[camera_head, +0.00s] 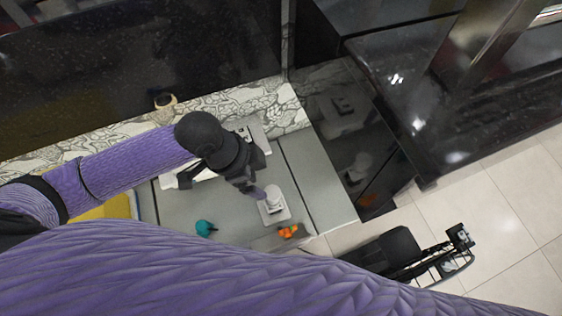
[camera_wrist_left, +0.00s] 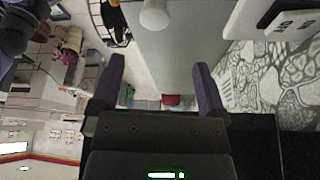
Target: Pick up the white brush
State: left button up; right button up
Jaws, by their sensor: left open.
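A white object with a rounded top on a pale square base (camera_head: 273,206) stands on the grey counter in the head view. It may be the white brush, but its bristles cannot be made out. A white rounded end, probably the same object (camera_wrist_left: 154,15), shows at the top of the left wrist view, beyond the fingers. My left gripper (camera_head: 256,190) is just above and left of it in the head view; contact cannot be judged there. In the left wrist view its fingers (camera_wrist_left: 159,66) are apart with nothing between them.
A teal item (camera_head: 205,228) and an orange item (camera_head: 288,231) lie near the counter's front edge. A white item (camera_head: 188,174) is partly hidden under my left wrist. A stone-patterned strip (camera_head: 285,108) runs behind. A black wire-framed object (camera_head: 432,268) stands at right.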

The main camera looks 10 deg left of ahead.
aim_at(271, 193)
pick_arm(q)
jog(key=x, duration=0.3)
jog(key=b+x, duration=0.1)
jog(key=shift+s+d+f, duration=0.1)
jog(key=shift+s+f, duration=0.1)
jog(key=shift+s, duration=0.15)
jog(key=x, duration=0.1)
jog(key=b+x, duration=0.1)
jog(key=x, duration=0.2)
jog(key=shift+s+f, duration=0.1)
jog(key=shift+f, duration=0.7)
jog(key=c, duration=0.9)
jog(key=shift+r, duration=0.1)
grip_shut()
pick_arm(e)
jog(key=shift+s+d+f, duration=0.1)
jog(key=shift+s+f, duration=0.2)
jog(key=shift+f, duration=0.3)
jog(key=shift+s+f, duration=0.25)
jog(key=shift+f, duration=0.3)
